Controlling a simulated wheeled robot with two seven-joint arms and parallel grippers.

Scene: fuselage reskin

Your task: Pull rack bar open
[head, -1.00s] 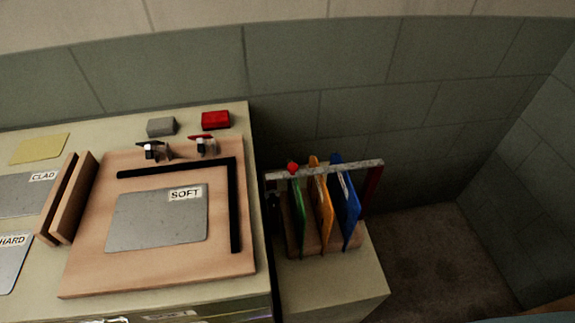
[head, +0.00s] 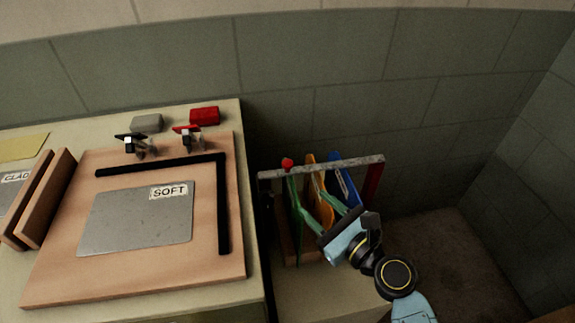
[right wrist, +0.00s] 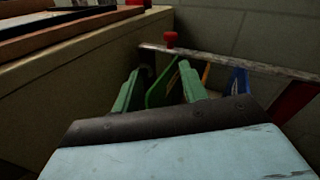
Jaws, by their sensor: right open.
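The rack bar (head: 335,165) is a grey speckled bar across the top of a small rack. A red knob (head: 287,162) sits near its left end. In the right wrist view the bar (right wrist: 235,62) runs across behind the fingers, with the knob (right wrist: 171,40) standing on it. My right gripper (head: 306,188) has green fingers, spread apart and empty, in front of and below the bar near the knob. In the wrist view the open fingers (right wrist: 160,76) show on either side of a green panel's edge, apart from the knob. My left gripper is out of view.
The rack holds a green, an orange (head: 313,175) and a blue panel (head: 343,182). A dark red post (head: 374,183) supports the bar's right end. The workbench, with a wooden board (head: 130,277) and a SOFT sheet (head: 135,225), stands close to the left. Walls close off the back and right.

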